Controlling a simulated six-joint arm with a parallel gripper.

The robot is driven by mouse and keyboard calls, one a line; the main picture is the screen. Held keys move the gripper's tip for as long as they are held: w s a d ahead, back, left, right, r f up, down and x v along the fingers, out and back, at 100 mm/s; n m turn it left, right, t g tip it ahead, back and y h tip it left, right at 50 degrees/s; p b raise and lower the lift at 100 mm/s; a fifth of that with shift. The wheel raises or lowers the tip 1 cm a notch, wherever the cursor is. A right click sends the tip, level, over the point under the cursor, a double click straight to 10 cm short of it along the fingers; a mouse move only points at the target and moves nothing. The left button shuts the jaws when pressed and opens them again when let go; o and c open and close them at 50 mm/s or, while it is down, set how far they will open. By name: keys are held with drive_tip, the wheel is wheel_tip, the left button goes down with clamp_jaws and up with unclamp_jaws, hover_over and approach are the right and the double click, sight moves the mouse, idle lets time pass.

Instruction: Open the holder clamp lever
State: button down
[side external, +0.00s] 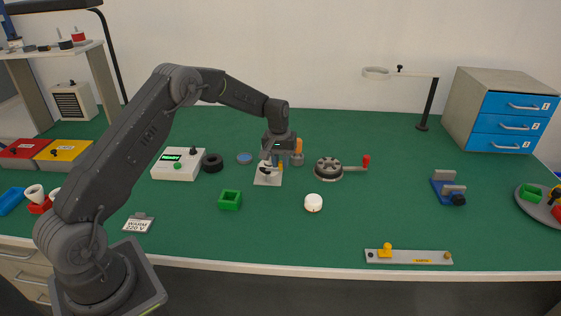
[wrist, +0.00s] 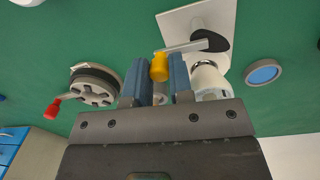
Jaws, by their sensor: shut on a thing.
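The holder stands on a pale square plate (side external: 268,180) near the middle of the table; the plate also shows in the wrist view (wrist: 175,27). In the wrist view the clamp lever is a thin grey bar (wrist: 186,46) running from a black part (wrist: 211,41) of the holder to a yellow knob (wrist: 159,67). My gripper (side external: 275,158) is low over the holder, pointing down. In the wrist view its two blue fingers (wrist: 157,75) are on either side of the yellow knob, shut on it. A white round part (wrist: 209,78) stands beside the right finger, partly hidden.
An orange-topped piece (side external: 298,147) stands just right of my gripper. A crank wheel with a red handle (side external: 328,169) is further right. A blue disc (side external: 244,158) and black ring (side external: 212,163) lie to the left. A white puck (side external: 313,203) and green block (side external: 230,200) lie nearer the front.

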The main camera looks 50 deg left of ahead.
drive_tip(key=shift+w, duration=0.1)
drive_tip(key=c, duration=1)
unclamp_jaws()
drive_tip(key=shift+s+a+r, duration=0.1)
drive_tip(key=shift+r, duration=2.2)
drive_tip(key=shift+s+a+r, duration=0.1)
drive_tip(key=shift+r, duration=2.25)
drive_tip(key=shift+s+a+r, duration=0.1)
drive_tip(key=shift+r, duration=2.2)
